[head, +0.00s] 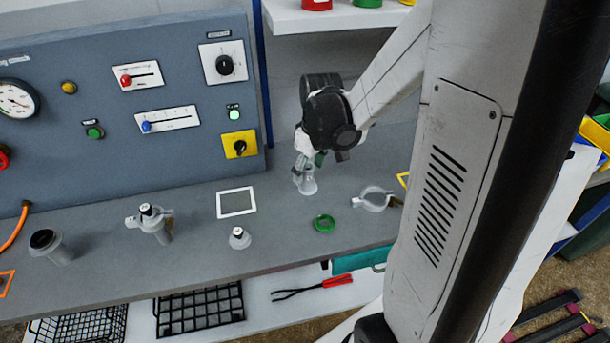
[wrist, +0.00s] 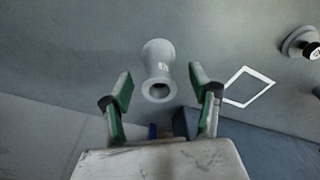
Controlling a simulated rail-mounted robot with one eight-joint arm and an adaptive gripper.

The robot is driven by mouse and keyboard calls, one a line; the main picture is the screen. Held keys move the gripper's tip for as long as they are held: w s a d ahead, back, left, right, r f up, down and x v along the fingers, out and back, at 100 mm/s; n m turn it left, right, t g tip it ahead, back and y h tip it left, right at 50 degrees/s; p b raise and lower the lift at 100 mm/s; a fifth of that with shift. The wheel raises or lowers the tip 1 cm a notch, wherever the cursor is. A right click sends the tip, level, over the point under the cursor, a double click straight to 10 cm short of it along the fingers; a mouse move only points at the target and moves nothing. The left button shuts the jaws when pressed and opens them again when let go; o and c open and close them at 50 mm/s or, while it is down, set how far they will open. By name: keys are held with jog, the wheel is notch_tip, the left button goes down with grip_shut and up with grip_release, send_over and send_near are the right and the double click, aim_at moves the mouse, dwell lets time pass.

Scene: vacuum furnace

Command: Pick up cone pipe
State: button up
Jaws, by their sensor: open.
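The cone pipe (wrist: 158,68) is a light grey, flared tube with an open end, seen between and just beyond the fingertips in the wrist view. In the head view the cone pipe (head: 308,184) stands on the grey bench top under my gripper (head: 304,166). My gripper also shows in the wrist view (wrist: 160,88), with green-padded fingers spread wide on either side of the pipe. A gap shows between each finger and the pipe. In the head view my wrist hides part of the area above the pipe.
A green ring (head: 324,223), a grey clamp (head: 374,199) and a small grey fitting (head: 239,238) lie nearby on the bench (head: 280,258). A white square frame (head: 237,202) is marked left of the pipe. The control panel (head: 180,150) rises behind.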

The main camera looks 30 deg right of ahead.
aim_at(307, 179)
jog(key=shift+w+f, duration=0.25)
jog(key=shift+f, duration=0.95)
jog(key=shift+w+f, duration=0.2)
jog(key=shift+f, duration=1)
jog(key=c, duration=1.3)
jog(key=shift+c, duration=0.2)
jog(key=shift+r, duration=0.15)
